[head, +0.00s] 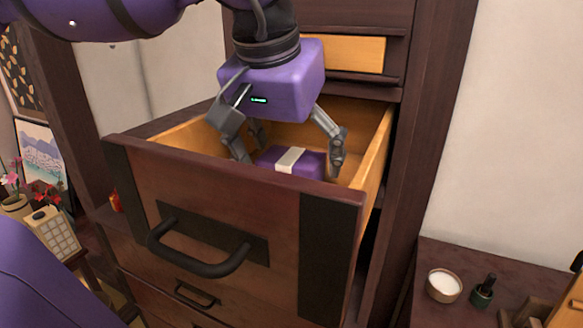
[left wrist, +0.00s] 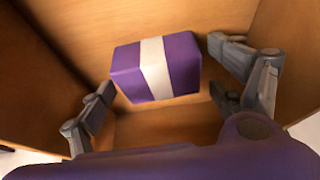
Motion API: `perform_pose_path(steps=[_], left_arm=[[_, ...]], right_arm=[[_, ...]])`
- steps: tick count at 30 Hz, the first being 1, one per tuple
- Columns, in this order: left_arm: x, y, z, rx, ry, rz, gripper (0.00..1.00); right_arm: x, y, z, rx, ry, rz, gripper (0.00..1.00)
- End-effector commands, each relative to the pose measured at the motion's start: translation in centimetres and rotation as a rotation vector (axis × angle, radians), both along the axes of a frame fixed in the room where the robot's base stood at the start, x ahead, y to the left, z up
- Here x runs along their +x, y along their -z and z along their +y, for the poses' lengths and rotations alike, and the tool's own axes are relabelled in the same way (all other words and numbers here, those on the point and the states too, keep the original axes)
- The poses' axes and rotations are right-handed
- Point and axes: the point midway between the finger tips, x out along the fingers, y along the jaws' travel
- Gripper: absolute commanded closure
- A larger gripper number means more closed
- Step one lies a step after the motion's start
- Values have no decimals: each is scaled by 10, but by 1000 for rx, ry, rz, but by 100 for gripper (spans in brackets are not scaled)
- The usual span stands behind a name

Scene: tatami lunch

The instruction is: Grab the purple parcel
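The purple parcel (head: 304,161) with a pale band lies inside the open wooden drawer (head: 230,197). In the left wrist view the parcel (left wrist: 183,66) sits on the drawer floor, between and a little beyond the fingers. My left gripper (head: 290,162) points down into the drawer over the parcel. Its fingers are spread wide, one on each side, and in the left wrist view the gripper (left wrist: 165,98) shows gaps to the parcel. The drawer front hides the parcel's lower part in the head view. My right gripper is not in view.
The drawer's walls stand close around my left gripper, and its front has a dark handle (head: 203,253). A small bowl (head: 444,285) and a green bottle (head: 483,291) stand on a surface at the right. A lantern (head: 52,234) is at the left.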

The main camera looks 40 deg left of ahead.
Motion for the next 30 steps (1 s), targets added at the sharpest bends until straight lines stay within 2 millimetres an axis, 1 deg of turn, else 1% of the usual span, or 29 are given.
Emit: perform_pose_path(steps=[1,9,10,17,20,23,26,30], left_arm=[[0,0,0,0,0,0,25],[0,0,0,0,-1,0,60],[0,0,0,-1,-1,0,62],[0,-1,0,-1,-1,0,63],[0,-4,0,0,-2,-1,63],[1,-12,0,-1,-1,-2,63],[-11,-13,-4,-2,4,-3,63],[-35,-13,-12,-3,6,-4,63]], right_arm=[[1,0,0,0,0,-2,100],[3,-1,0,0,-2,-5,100],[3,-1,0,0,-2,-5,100],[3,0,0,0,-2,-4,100],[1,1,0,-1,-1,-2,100],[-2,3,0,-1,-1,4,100],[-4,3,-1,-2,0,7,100],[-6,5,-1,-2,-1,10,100]])
